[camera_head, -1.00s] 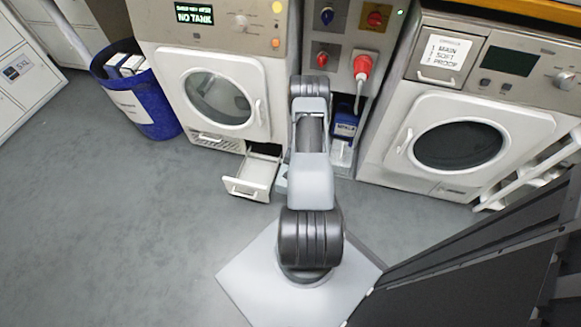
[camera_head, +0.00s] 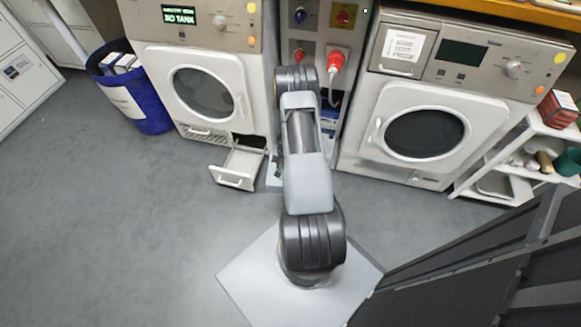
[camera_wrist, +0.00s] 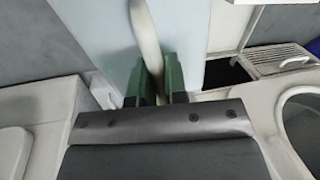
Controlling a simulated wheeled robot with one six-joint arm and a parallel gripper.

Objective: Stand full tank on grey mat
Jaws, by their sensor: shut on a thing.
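My gripper (camera_wrist: 158,88) shows in the wrist view with two green fingers shut on a narrow off-white part, which I take as the tank (camera_wrist: 147,38). Only this strip of it shows clearly, so I cannot tell how full it is. A broad pale blue surface (camera_wrist: 100,28) lies beyond the fingers; I cannot tell whether it belongs to the tank or is a slab below. In the head view my arm hides the gripper and what it holds. The left dryer's display (camera_head: 180,14) reads NO TANK, and its low drawer (camera_head: 238,166) stands open. I cannot make out a grey mat.
The left dryer (camera_head: 205,85) and right dryer (camera_head: 420,130) flank a panel with a red plug (camera_head: 336,62). A blue bin (camera_head: 138,95) stands at left. A white shelf rack (camera_head: 478,165) holds several things at right. Grey floor (camera_head: 110,230) is clear at front left.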

